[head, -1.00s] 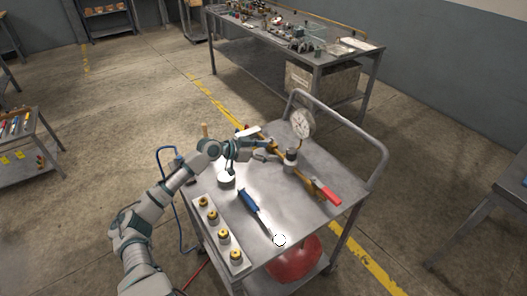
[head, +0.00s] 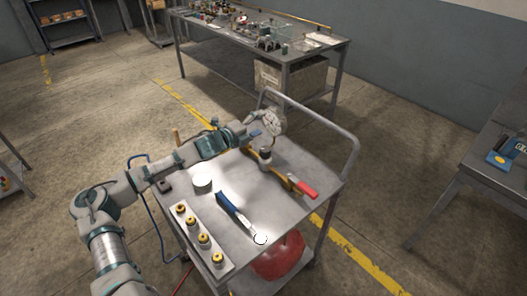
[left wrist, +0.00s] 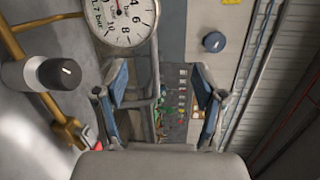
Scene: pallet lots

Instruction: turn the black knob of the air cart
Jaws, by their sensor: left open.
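The air cart (head: 300,215) stands in front of me, with a yellow pipe along its top. The black knob (head: 265,152) sits upright on a pale round body on that pipe. In the left wrist view the black knob (left wrist: 62,73) is at the left, outside the fingers. A round white gauge (head: 272,122) stands behind it; the gauge also shows at the top of the wrist view (left wrist: 126,18). My left gripper (head: 262,122) is beside the gauge, above and beyond the knob. In the wrist view the left gripper (left wrist: 162,100) is open and empty. My right gripper is out of view.
A red lever handle (head: 302,187), a blue-handled tool (head: 235,212), a white cylinder (head: 202,183) and a strip of brass fittings (head: 204,241) are on the cart. Its push rail (head: 320,125) rises behind. A cluttered workbench (head: 300,48) stands farther back.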

